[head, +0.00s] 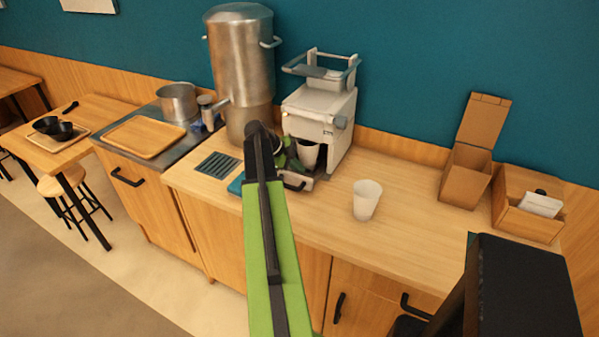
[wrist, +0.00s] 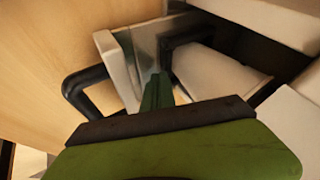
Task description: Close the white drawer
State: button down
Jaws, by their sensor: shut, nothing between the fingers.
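The white machine (head: 326,112) stands on the wooden counter against the teal wall. Its white drawer (head: 299,183) sticks out at the bottom front, with a black handle. In the wrist view the drawer's pale front panel (wrist: 118,64) and curved black handle (wrist: 88,88) are at the left, with a grey metal inside behind the panel. My gripper (wrist: 156,90) is shut and empty, its green fingertips close by the panel's inner side; I cannot tell whether they touch it. In the head view my arm partly hides the drawer and gripper.
A white cup (head: 308,154) stands in the machine, and another white cup (head: 366,199) stands on the counter to the right. A tall metal urn (head: 240,65) stands left of the machine. A drain grate (head: 217,165) lies in front. Cardboard boxes (head: 466,172) stand far right.

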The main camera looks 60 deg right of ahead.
jog(key=shift+w+a, duration=0.2)
